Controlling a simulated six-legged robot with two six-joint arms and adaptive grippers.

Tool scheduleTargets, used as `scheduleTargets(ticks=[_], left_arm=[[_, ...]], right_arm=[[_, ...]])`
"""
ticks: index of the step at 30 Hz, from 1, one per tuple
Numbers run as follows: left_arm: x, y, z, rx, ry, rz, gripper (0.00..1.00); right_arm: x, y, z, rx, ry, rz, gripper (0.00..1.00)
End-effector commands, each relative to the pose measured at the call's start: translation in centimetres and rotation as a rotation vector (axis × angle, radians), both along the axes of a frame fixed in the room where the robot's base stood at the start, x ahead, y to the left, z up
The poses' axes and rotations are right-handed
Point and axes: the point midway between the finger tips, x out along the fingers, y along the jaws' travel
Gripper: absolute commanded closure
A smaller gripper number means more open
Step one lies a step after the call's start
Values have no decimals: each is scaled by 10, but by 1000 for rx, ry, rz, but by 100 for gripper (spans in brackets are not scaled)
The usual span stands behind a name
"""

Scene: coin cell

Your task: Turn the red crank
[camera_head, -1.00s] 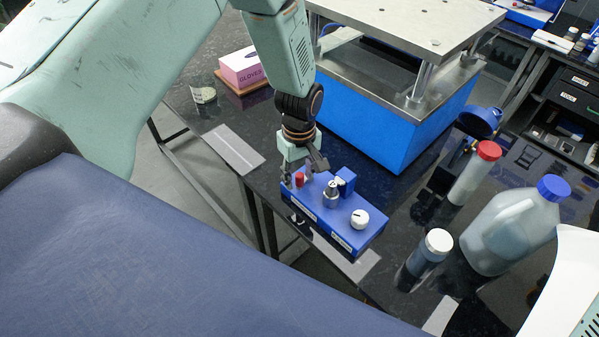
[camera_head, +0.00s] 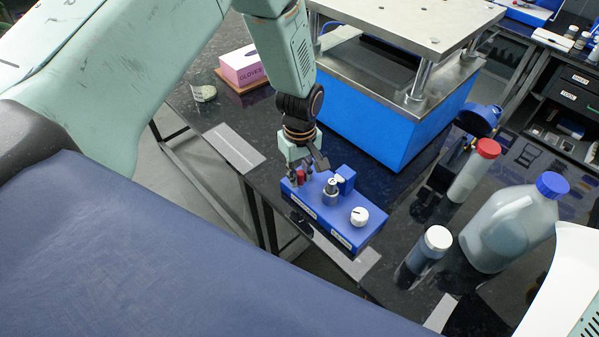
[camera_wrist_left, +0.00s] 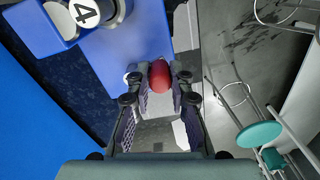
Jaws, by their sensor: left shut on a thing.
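The red crank knob (camera_head: 301,177) stands at the left end of a blue box (camera_head: 345,236) on the dark bench. My left gripper (camera_head: 302,172) reaches down from above onto it. In the left wrist view the red knob (camera_wrist_left: 159,77) sits between the two fingertips of my left gripper (camera_wrist_left: 160,88), which are shut on it. The rest of the crank is mostly hidden by the fingers. The box also carries a metal cylinder (camera_head: 330,193), marked 4 in the wrist view, and a white dial (camera_head: 359,217). My right gripper is not in view.
A large blue machine with a metal top (camera_head: 375,105) stands behind the box. To the right are a jar with a white lid (camera_head: 430,248), a red-capped bottle (camera_head: 472,172) and a large blue-capped jug (camera_head: 510,230). A glove box (camera_head: 241,66) lies at the back left.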

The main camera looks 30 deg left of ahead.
Motion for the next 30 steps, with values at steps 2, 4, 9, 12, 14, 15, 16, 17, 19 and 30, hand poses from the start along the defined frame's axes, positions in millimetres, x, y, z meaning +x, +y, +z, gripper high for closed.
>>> scheduleTargets(ticks=[2, 4, 9, 12, 14, 15, 16, 17, 19, 30], left_arm=[[0, 0, 1, 0, 1, -1, 100], [0, 0, 1, 0, 1, -2, 100], [0, 0, 1, 1, 1, -4, 100], [0, 0, 1, 0, 1, -7, 100], [0, 0, 1, 0, 1, -9, 100], [0, 0, 1, 0, 1, -11, 100], [0, 0, 1, 0, 0, -13, 100], [0, 1, 1, 0, 0, -15, 100], [0, 1, 2, 0, 0, -20, 100], [2, 6, 2, 0, 0, -135, 100]], right_arm=[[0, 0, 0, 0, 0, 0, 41], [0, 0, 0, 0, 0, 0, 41], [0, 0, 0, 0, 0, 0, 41], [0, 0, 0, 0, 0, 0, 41], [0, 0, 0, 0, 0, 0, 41], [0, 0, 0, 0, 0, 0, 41], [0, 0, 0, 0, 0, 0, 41], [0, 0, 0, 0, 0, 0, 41], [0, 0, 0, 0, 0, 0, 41], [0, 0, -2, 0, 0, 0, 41]])
